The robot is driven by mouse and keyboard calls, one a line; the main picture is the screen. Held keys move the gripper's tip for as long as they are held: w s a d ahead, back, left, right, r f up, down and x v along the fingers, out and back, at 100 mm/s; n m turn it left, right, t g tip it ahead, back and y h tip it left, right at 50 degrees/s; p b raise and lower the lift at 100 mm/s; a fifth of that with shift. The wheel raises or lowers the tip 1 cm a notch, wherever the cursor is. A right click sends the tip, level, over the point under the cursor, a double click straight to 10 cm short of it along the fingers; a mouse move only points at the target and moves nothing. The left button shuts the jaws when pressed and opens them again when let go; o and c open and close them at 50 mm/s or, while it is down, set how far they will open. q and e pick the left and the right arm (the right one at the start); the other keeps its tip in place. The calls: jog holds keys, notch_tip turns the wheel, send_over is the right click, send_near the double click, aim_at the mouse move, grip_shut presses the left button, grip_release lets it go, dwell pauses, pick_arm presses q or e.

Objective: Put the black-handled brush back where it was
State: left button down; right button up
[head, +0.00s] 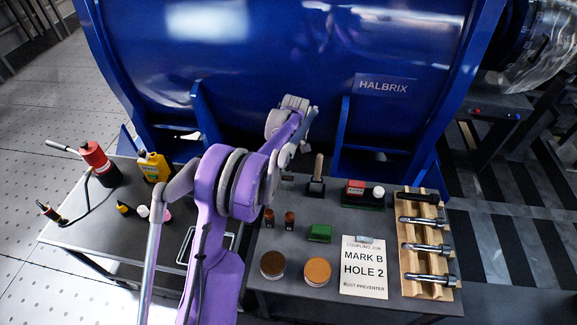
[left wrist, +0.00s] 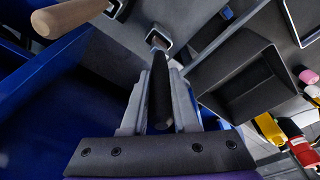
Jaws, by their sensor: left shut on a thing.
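My left gripper (head: 304,146) is over the back of the table, close to the blue machine housing. In the left wrist view its fingers (left wrist: 158,105) are shut on the black handle of the brush (left wrist: 159,85). The brush points away from the wrist, its far end lined up with a small square holder (left wrist: 150,36). I cannot tell whether its end is inside the holder or just above it. In the head view the brush is not clearly visible behind my arm. My right gripper is in neither view.
A wooden-handled brush (head: 318,170) stands beside the gripper; its handle also shows in the left wrist view (left wrist: 70,15). A black tray (left wrist: 235,75), a red-and-white pair of items (head: 356,187), bolts in a wooden rack (head: 408,270) and a sign (head: 364,268) share the table.

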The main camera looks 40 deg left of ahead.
aim_at(288, 170)
pick_arm(q)
jog(key=shift+f, duration=2.2)
jog(key=c, duration=0.7)
grip_release()
notch_tip(288, 170, up, 12)
jog(key=d, duration=0.2)
jog(key=s+d+r+m+t, duration=0.1)
jog(key=s+d+r+m, duration=0.1)
jog(key=s+d, duration=0.25)
jog(key=s+d+r+m+t, duration=0.1)
jog(key=s+d+r+m, duration=0.2)
jog(key=d, duration=0.2)
jog(key=s+d+f+m+t, duration=0.1)
jog(key=s+d+m, duration=0.2)
jog(key=s, duration=0.4)
jog(key=s+d+f+m+t+h, duration=0.1)
jog(key=s+d+f+m, duration=0.1)
jog(key=s+d, duration=0.4)
jog(key=s+d+f+m, duration=0.2)
jog(key=s+d+m, duration=0.2)
jog(key=s, duration=0.4)
jog(key=shift+d+m+t+h, duration=0.4)
jog(key=shift+d, duration=0.35)
